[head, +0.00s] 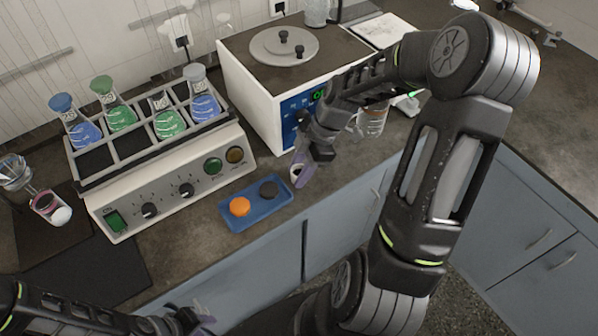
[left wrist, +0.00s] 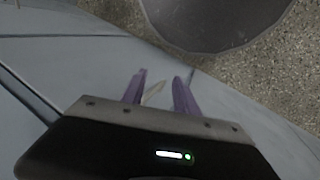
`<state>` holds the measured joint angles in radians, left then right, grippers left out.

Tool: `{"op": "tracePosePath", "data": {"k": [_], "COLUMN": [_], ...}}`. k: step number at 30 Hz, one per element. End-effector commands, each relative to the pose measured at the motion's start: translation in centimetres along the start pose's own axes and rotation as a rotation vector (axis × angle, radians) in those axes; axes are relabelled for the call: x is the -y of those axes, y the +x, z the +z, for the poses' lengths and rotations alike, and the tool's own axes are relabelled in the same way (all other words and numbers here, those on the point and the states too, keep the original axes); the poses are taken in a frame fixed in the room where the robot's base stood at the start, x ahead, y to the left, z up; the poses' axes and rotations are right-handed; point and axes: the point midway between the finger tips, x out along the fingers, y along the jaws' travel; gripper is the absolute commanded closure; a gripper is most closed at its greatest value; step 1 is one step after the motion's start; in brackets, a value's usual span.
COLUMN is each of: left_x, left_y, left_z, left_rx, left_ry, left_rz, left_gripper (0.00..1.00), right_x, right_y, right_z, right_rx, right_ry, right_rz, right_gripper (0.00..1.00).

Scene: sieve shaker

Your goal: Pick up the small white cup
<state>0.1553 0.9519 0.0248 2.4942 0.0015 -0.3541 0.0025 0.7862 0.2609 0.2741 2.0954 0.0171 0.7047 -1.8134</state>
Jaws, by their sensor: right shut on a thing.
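The small white cup (head: 295,171) shows in the head view just right of the blue tray, with its pale rim and dark inside partly visible. My right gripper (head: 302,168) reaches down over it from the right, with its purple fingers shut on the cup and hiding much of it. I cannot tell whether the cup touches the counter. My left gripper (head: 200,318) is low at the front of the head view. In the left wrist view its two purple fingers (left wrist: 159,92) stand apart with nothing held between them.
A blue tray (head: 259,221) with an orange and a dark round piece lies beside the cup. Behind are a shaker with flasks (head: 175,183) and a white machine (head: 252,98). A glass beaker (head: 371,121) stands behind my right gripper.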

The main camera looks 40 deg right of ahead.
Motion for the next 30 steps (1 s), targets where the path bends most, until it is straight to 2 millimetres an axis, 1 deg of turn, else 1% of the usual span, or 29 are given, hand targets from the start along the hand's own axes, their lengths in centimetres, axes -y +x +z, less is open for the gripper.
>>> {"op": "tracePosePath", "data": {"k": [5,12,15,18,22,30], "left_x": [0.1,0.2,0.2,0.3,0.3,0.3], "left_y": [0.2,0.7,0.8,0.9,0.9,0.9], "left_z": [0.0,-0.1,-0.1,-0.1,-0.1,-0.1], "left_rx": [-0.001,-0.002,-0.002,-0.003,-0.003,-0.003], "left_ry": [0.000,0.002,0.002,0.002,0.003,0.002], "left_rz": [0.001,0.002,0.003,0.003,0.003,0.003], "left_gripper": [0.64,0.64,0.64,0.64,0.64,0.64], "right_x": [-0.1,-0.2,-0.1,-0.1,0.0,0.0], "right_y": [-1.6,-5.9,-7.5,-8.6,-9.1,-9.1], "right_z": [-0.6,-2.4,-3.1,-3.5,-3.8,-3.8], "right_rx": [0.002,0.003,0.002,0.001,0.000,0.000], "right_ry": [-0.003,-0.003,-0.002,-0.001,0.000,0.000], "right_rz": [0.005,0.007,0.005,0.004,0.001,0.000], "right_gripper": [1.00,1.00,1.00,1.00,1.00,1.00]}}
